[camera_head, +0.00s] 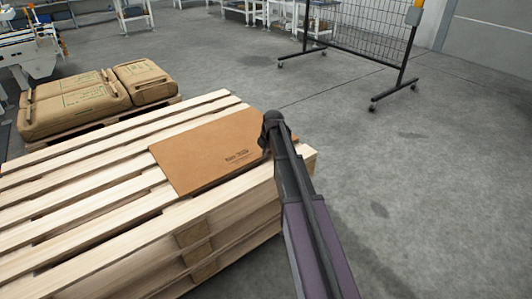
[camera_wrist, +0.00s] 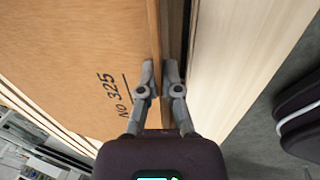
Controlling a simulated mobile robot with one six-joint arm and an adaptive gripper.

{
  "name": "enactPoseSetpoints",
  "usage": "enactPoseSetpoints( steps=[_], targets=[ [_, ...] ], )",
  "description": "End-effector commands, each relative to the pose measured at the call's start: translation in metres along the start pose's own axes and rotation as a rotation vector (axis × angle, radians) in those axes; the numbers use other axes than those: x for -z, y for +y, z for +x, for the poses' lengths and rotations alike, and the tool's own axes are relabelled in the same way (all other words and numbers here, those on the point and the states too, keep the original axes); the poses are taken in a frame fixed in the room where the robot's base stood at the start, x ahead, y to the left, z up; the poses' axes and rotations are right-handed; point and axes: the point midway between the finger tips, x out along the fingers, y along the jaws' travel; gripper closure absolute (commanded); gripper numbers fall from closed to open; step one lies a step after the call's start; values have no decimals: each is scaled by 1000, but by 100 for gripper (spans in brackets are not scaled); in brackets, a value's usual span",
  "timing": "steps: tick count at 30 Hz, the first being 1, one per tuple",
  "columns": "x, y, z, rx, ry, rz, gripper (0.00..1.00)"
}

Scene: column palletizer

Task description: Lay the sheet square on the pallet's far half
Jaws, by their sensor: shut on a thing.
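The sheet (camera_head: 203,153) is a flat brown board with dark print near its right edge. It lies over the slats at the right end of the pale wooden pallet (camera_head: 105,238), and I cannot tell whether it rests fully on them. My gripper (camera_head: 271,138) is at the sheet's right edge and hides part of it. In the wrist view my gripper (camera_wrist: 160,75) is shut on the edge of the sheet (camera_wrist: 85,50), which shows the print "NO 325". A pallet slat (camera_wrist: 235,60) runs just right of the fingers.
Brown sacks (camera_head: 75,104) lie on another low pallet at the back left. A black mesh fence (camera_head: 360,30) on wheels stands at the back right. White machinery (camera_head: 32,48) stands far left. The grey floor (camera_head: 420,180) to the right is clear.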

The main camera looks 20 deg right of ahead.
Motion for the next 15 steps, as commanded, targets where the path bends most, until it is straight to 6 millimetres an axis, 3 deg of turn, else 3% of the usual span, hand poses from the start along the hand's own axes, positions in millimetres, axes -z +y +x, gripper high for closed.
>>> enactPoseSetpoints(
  steps=[2,7,15],
  targets=[
    [0,0,1,0,0,0,100],
    [0,0,1,0,0,0,51],
    [0,0,1,0,0,0,51]
  ],
)
